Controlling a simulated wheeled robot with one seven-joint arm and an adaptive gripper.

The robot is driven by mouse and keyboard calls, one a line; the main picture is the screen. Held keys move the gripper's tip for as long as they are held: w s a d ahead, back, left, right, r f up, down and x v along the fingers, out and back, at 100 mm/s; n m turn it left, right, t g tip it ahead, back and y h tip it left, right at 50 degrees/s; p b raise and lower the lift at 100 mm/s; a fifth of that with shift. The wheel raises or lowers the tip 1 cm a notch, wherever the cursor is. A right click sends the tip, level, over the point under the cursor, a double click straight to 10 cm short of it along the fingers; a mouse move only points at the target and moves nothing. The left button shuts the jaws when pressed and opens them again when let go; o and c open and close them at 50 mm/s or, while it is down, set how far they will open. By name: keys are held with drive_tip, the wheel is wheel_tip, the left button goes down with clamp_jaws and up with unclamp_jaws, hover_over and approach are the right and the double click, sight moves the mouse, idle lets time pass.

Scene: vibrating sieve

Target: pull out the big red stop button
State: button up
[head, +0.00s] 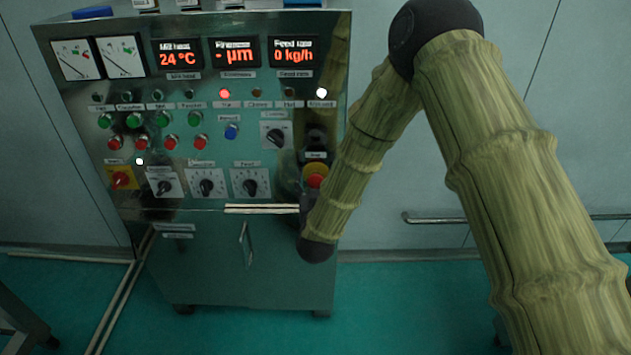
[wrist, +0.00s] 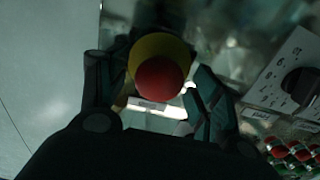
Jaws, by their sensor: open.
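The big red stop button (head: 316,181) sits on a yellow collar at the lower right of the control panel in the head view. In the wrist view the red button (wrist: 159,79) is large and near the middle, with its yellow collar (wrist: 160,50) behind it. My gripper (wrist: 150,92) is open, with one finger on each side of the button. I cannot tell whether the fingers touch it. In the head view my arm hides part of the area right of the button.
The grey control cabinet (head: 215,245) carries displays, lamps, smaller buttons and rotary switches left of the stop button. A red and yellow switch (head: 121,178) is at its left edge. A wall rail (head: 470,218) runs at right.

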drive_tip(key=shift+w, duration=0.3)
clamp_jaws()
drive_tip(key=shift+s+f, duration=0.1)
drive_tip(key=shift+s, duration=0.7)
unclamp_jaws()
drive_tip(key=shift+s, duration=0.1)
drive_tip(key=s, duration=1.2)
